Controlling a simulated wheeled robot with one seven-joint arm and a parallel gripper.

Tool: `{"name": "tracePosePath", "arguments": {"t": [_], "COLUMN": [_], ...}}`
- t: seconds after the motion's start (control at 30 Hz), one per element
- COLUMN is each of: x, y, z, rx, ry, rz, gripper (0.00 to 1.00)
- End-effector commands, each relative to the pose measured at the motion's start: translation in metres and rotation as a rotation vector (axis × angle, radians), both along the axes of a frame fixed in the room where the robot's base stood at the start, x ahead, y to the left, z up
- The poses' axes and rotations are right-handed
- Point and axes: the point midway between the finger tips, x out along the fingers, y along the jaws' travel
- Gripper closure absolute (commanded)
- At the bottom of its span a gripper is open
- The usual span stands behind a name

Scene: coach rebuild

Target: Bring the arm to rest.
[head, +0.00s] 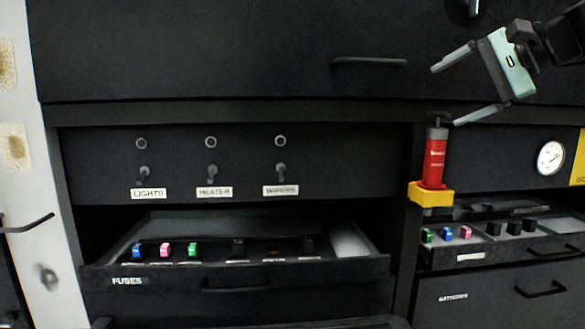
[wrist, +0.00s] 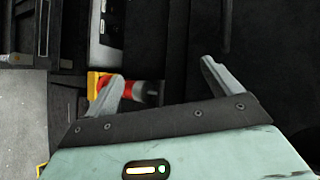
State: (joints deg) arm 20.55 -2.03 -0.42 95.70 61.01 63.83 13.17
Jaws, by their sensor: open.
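My gripper (head: 462,91) is at the upper right of the head view, in front of the black cabinet front. Its two fingers are spread wide and point left, with nothing between them. In the wrist view my gripper (wrist: 165,80) also shows open and empty. A red cylinder (head: 434,160) with a black top stands upright in a yellow holder (head: 430,194), below and left of the lower finger. In the wrist view one finger partly covers the red cylinder (wrist: 147,93) and the yellow holder (wrist: 93,84); I cannot tell the distance between them.
An open drawer (head: 240,286) labelled FUSES holds several coloured and black fuses. A second open tray (head: 503,257) at right holds more. Three switches sit on the panel (head: 240,160) above. A handle (head: 368,62) and a round gauge (head: 551,157) are near my arm.

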Motion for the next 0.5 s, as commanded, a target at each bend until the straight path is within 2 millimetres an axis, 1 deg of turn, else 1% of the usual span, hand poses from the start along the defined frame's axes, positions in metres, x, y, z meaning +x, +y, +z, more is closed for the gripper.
{"name": "tracePosePath", "arguments": {"t": [0.03,0.07,0.1,0.17,0.2,0.27,0.3,0.37,0.4,0.47,0.5], "x": [-0.005,-0.010,-0.017,-0.032,-0.044,-0.065,-0.082,-0.110,-0.130,-0.163,-0.184], "y": [0.030,0.046,0.066,0.095,0.113,0.138,0.153,0.173,0.185,0.198,0.203], "z": [-0.023,-0.038,-0.059,-0.089,-0.108,-0.137,-0.156,-0.184,-0.201,-0.227,-0.242], "rx": [-0.047,-0.081,-0.128,-0.204,-0.259,-0.345,-0.405,-0.501,-0.569,-0.673,-0.743], "ry": [0.046,0.070,0.099,0.139,0.161,0.189,0.203,0.217,0.220,0.216,0.207], "rz": [0.064,0.100,0.149,0.229,0.288,0.380,0.448,0.554,0.634,0.755,0.840], "gripper": [0.10,0.10,0.10,0.10,0.10,0.10,0.10,0.10,0.10,0.10,0.10]}}
